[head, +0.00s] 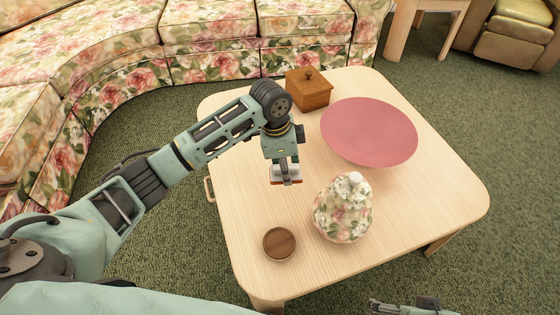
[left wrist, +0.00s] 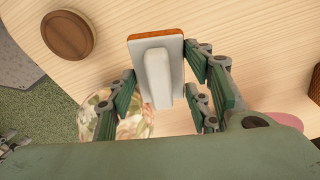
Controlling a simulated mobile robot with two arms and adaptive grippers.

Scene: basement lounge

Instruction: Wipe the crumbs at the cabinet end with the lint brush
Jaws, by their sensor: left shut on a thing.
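My left gripper (head: 284,166) is shut on the lint brush (head: 286,181), above the left middle of the pale wooden table (head: 400,215). In the left wrist view the brush (left wrist: 156,72) is a light grey block with a raised handle and an orange-brown edge, between the fingers of my left gripper (left wrist: 163,88). I cannot tell whether the brush touches the tabletop. No crumbs can be made out. Part of my right gripper (head: 400,307) shows at the bottom right edge, away from the table; its fingers are not clear.
A floral pear-shaped cosy (head: 343,210) stands right of the brush, and a round brown coaster (head: 279,243) lies nearer. A lidded wooden box (head: 308,90) and a pink round mat (head: 369,132) are farther back. A floral sofa (head: 120,60) curves behind. The table's right front is clear.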

